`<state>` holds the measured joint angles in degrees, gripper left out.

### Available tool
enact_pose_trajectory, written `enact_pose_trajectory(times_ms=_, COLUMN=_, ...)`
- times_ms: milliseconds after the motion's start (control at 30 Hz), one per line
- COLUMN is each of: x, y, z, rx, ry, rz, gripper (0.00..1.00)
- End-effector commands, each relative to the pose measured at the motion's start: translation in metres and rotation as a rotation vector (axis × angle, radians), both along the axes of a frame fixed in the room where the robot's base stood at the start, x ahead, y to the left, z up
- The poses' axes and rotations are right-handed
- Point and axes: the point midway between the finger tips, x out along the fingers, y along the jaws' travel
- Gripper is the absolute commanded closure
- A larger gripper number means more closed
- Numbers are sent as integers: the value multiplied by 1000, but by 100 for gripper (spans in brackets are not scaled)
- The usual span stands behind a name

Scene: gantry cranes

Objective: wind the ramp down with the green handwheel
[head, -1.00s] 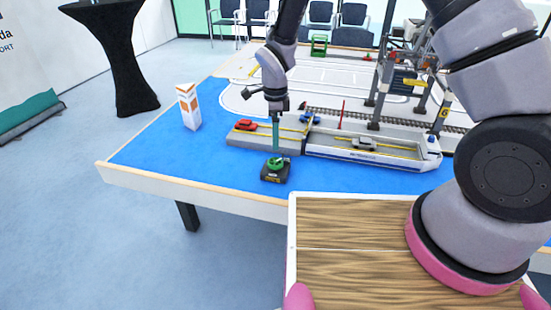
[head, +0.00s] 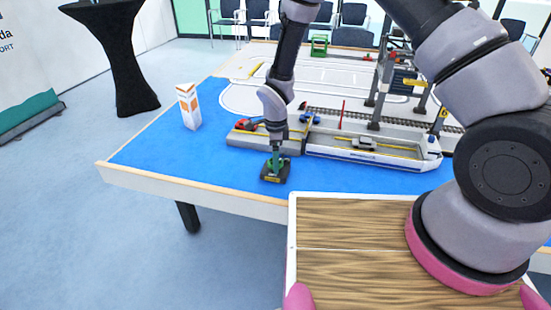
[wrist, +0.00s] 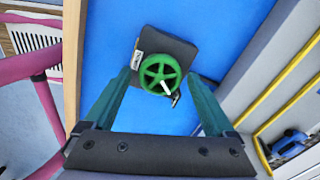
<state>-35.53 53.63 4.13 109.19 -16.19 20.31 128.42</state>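The green handwheel (wrist: 160,74) sits on a dark box (wrist: 180,50) on the blue table top, near its front edge. In the head view the dark box (head: 276,177) is partly covered by my gripper (head: 276,156). In the wrist view my gripper (wrist: 160,93) is open, with its green fingers spread on either side of the wheel and nothing between them gripped. A small pale knob (wrist: 167,87) shows on the wheel's rim. The ramp stands behind the box, by the quay (head: 245,140) and the white ferry (head: 375,153); its angle is hard to tell.
A white and orange carton (head: 188,107) stands at the table's left. A red car (head: 243,125) is on the quay, a blue car (head: 309,119) stands near the ramp, and a grey car (head: 364,143) is on the ferry. Crane legs rise at right.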

Motion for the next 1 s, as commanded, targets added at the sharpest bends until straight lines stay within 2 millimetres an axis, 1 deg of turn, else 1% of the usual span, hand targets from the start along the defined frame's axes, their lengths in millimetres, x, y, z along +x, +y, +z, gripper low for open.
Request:
enact_pose_trajectory(times_ms=33, x=0, y=0, z=0, rx=0, ry=0, rz=0, gripper=34)
enact_pose_trajectory(times_ms=67, x=0, y=0, z=0, rx=0, ry=0, rz=0, gripper=46)
enact_pose_trajectory(times_ms=100, x=0, y=0, z=0, rx=0, ry=0, rz=0, gripper=61)
enact_pose_trajectory(times_ms=167, x=0, y=0, z=0, rx=0, ry=0, rz=0, gripper=84)
enact_pose_trajectory(times_ms=200, x=0, y=0, z=0, rx=0, ry=0, rz=0, gripper=90)
enact_pose_trajectory(times_ms=367, x=0, y=0, z=0, rx=0, ry=0, rz=8, gripper=90)
enact_pose_trajectory(times_ms=567, x=0, y=0, z=0, rx=0, ry=0, rz=67, gripper=90)
enact_pose_trajectory(times_ms=767, x=0, y=1, z=1, rx=1, ry=-1, rz=200, gripper=89)
enact_pose_trajectory(times_ms=1000, x=0, y=1, z=1, rx=0, ry=-2, rz=421, gripper=89)
